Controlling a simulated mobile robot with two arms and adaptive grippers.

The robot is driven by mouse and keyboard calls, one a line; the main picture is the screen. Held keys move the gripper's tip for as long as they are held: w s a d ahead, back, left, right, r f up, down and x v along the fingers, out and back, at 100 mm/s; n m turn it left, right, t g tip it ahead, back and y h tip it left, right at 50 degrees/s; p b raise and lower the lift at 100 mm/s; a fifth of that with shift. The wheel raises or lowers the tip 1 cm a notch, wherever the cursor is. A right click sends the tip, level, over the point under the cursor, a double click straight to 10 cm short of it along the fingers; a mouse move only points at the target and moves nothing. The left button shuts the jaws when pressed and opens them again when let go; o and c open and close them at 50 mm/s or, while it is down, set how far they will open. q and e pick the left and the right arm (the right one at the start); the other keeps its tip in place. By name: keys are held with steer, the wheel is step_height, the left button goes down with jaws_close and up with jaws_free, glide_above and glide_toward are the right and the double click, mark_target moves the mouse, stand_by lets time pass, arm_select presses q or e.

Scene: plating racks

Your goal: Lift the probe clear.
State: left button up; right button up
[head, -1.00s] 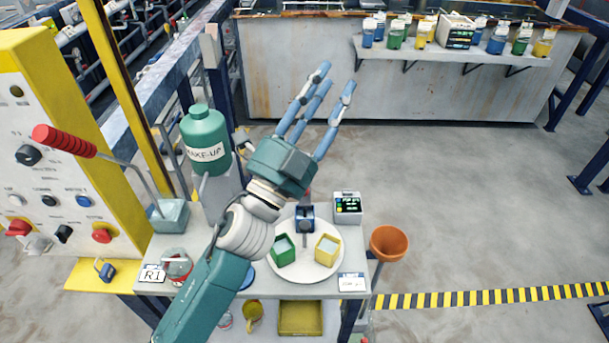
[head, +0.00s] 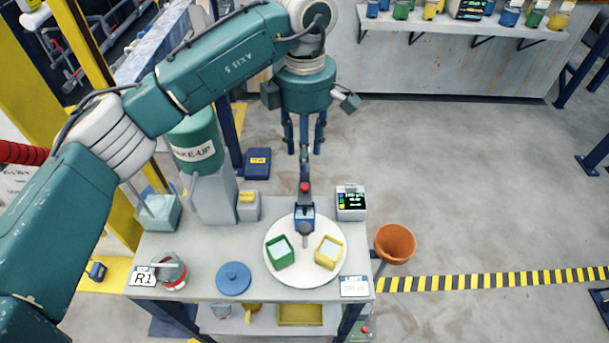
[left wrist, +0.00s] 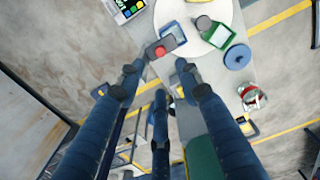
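In the left wrist view the red-capped probe (left wrist: 166,46) lies just beyond the gap between the open fingers (left wrist: 158,82), with no clear contact. Its lower part is partly hidden there. My right gripper is out of view.
The white plate (head: 300,279) rests on a grey bench (head: 205,262). A small meter (head: 351,203) stands right of the probe. A green make-up bottle (head: 195,140) and a blue lid (head: 233,278) are on the left.

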mark_target(305, 185)
arm_select(q)
step_height(305, 185, down, 9)
steer(key=p, duration=0.3)
steer(key=shift+r, duration=0.15)
steer(key=shift+s+d+f+p, duration=0.1)
steer(key=shift+f+p, duration=0.25)
steer(key=shift+f, duration=0.4)
steer(key=shift+c, duration=0.8)
jaws_close()
